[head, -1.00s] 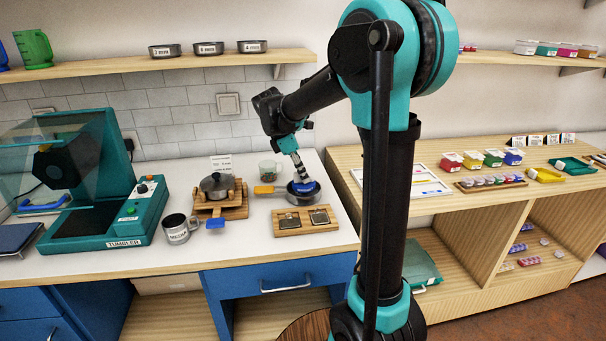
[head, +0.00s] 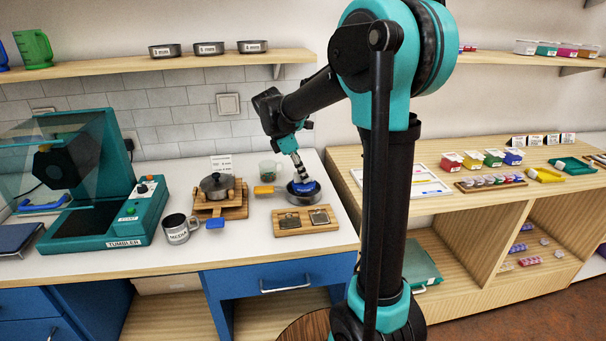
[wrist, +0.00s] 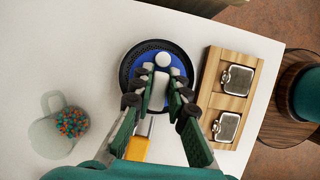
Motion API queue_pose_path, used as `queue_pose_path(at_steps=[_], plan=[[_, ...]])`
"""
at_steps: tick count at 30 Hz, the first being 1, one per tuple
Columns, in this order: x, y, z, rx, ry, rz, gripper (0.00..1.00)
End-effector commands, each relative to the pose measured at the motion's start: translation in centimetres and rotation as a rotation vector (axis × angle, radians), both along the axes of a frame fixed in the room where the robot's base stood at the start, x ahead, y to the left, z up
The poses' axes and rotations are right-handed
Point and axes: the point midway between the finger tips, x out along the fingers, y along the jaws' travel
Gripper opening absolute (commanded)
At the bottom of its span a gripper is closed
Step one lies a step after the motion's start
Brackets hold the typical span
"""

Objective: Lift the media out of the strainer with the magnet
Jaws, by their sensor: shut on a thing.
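The strainer (wrist: 126,68) is a dark round mesh bowl with a yellow handle (wrist: 137,148); in the head view it (head: 303,199) sits at the back right of the white counter. The magnet is a blue disc (wrist: 150,52) with a white grip, and it also shows in the head view (head: 306,187). My gripper (wrist: 160,92) is shut on the white grip, holding the magnet upright in the strainer's mouth. The media in the strainer is hidden under the disc and fingers. A metal cup (head: 177,230) labelled MEDIA stands left on the counter.
A clear mug of coloured beads (wrist: 72,122) stands beside the strainer. A wooden board with two metal-framed pieces (wrist: 212,100) lies on the other side. A pot on a wooden stand (head: 217,186) and the tumbler machine (head: 100,190) are further left.

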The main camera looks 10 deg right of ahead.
Motion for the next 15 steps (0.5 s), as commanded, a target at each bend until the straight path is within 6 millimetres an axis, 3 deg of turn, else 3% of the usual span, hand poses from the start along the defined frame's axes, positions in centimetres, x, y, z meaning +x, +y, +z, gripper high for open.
queue_pose_path(at_steps=[15], plan=[[0.0, 0.0, 2.9, 0.000, 0.000, 0.000, 0.00]])
